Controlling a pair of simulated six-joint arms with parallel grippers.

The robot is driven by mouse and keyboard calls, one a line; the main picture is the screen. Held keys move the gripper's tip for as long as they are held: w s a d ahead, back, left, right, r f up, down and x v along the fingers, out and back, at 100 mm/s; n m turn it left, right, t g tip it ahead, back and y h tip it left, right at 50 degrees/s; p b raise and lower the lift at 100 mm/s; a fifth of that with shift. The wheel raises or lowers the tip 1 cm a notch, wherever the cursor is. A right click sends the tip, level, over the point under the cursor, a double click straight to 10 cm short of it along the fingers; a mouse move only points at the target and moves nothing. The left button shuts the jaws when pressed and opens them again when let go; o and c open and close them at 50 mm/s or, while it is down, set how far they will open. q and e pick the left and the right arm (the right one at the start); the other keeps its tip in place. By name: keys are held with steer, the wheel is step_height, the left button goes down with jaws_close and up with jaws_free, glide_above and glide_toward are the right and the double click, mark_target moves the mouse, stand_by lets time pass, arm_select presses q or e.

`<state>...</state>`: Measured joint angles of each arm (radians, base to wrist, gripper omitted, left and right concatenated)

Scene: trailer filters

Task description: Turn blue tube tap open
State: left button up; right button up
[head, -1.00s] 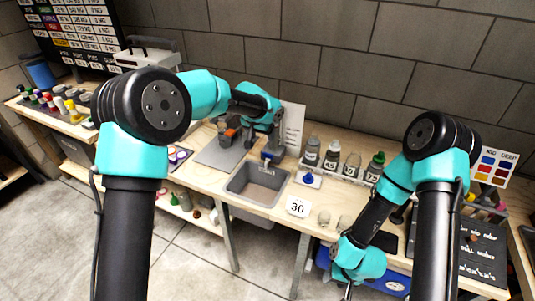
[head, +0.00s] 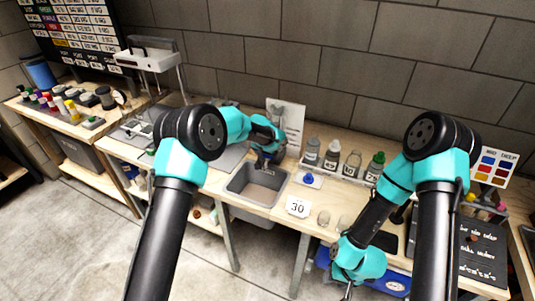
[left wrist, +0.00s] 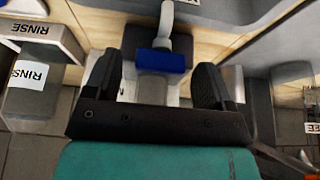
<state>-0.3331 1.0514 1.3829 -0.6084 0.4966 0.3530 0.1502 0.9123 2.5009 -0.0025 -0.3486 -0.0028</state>
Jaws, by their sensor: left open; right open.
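The blue tube tap (left wrist: 160,60) shows in the left wrist view as a blue block below a curved pale tube. It lies between and just beyond the two dark fingers of my left gripper (left wrist: 163,85), which is open. I see no clear contact between the fingers and the blue part. In the head view my left gripper (head: 267,160) is at the back edge of the sink, and the tap is hidden there. My right gripper (head: 347,291) hangs low in front of the bench, open, with its fingers barely visible.
The grey sink (head: 258,187) is set in the wooden bench. A row of bottles (head: 345,163) and a small blue-topped item (head: 309,179) stand right of it. A white rack (head: 150,57) is at the left.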

arm_select(q)
steer(key=shift+w+f, duration=0.1)
steer(key=shift+f, duration=0.05)
steer(key=c, duration=0.9)
steer(key=shift+c, duration=0.2)
steer(key=shift+d+n+y, duration=0.1)
steer(key=shift+n+y, duration=0.8)
steer(key=shift+n, duration=1.3)
